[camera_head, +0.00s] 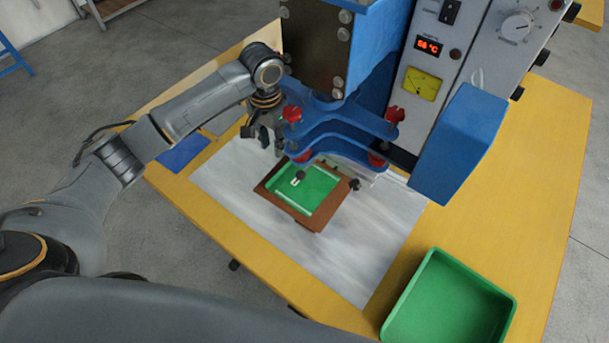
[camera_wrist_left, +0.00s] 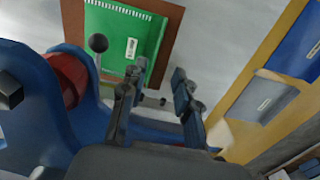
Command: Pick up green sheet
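The green sheet (camera_head: 318,187) lies flat in a brown frame (camera_head: 270,192) under the blue press. It has a small white tag on it, and a pale strip runs along its near right side. It also shows at the top of the left wrist view (camera_wrist_left: 112,38), inside the brown frame. My left gripper (camera_head: 264,140) is beside the press, behind and to the left of the frame. In the left wrist view its two fingers (camera_wrist_left: 160,76) are apart with nothing between them, just off the frame's edge. My right gripper is not in view.
The blue press (camera_head: 350,138) with red knobs stands close to my left gripper. A blue sheet (camera_head: 183,152) and a grey sheet (camera_head: 222,121) lie at the table's left. An empty green tray (camera_head: 450,300) is at front right. The white mat (camera_head: 350,265) is clear in front.

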